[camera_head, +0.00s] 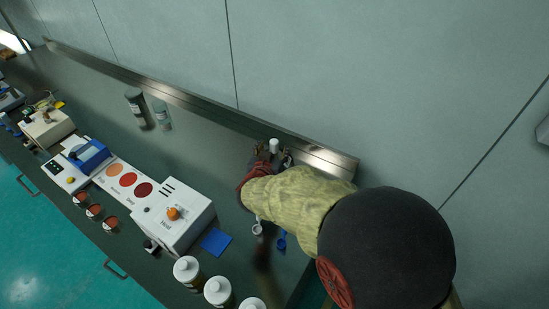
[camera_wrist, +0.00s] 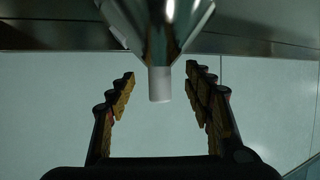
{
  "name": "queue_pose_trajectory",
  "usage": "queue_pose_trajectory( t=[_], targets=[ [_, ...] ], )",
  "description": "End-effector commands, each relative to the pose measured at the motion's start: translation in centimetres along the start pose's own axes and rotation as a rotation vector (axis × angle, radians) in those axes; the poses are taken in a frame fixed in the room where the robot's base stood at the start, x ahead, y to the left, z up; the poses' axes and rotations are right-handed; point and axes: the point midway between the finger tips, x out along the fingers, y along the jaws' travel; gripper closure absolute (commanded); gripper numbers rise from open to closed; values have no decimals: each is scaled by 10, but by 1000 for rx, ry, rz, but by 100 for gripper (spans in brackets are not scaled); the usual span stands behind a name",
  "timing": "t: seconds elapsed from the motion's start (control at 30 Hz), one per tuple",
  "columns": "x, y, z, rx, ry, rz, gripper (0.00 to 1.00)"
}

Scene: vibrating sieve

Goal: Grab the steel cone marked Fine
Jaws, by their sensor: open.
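A shiny steel cone (camera_wrist: 162,25) with a white cylindrical stem (camera_wrist: 160,84) shows at the top middle of the wrist view. Its marking is not visible, so I cannot tell if it is the one marked Fine. My gripper (camera_wrist: 160,76) is open, with one finger on each side of the white stem and a gap on both sides. In the head view my gripper (camera_head: 271,155) is near the back of the bench, around the white stem top (camera_head: 274,145). My arm and gripper hide most of the cone there.
A raised metal ledge (camera_head: 190,98) runs along the wall behind the gripper. A white machine with an orange knob (camera_head: 173,213) stands to the left. White-capped bottles (camera_head: 218,291) line the front edge. Two jars (camera_head: 135,104) stand at the back left.

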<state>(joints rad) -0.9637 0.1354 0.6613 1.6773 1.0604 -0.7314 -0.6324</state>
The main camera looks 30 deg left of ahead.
Motion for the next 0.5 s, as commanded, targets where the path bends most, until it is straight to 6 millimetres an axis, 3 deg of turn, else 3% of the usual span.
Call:
queue_pose_trajectory(
  t=[0.5],
  targets=[
    [61, 0, -1, 2, 0, -1, 48]
  ],
)
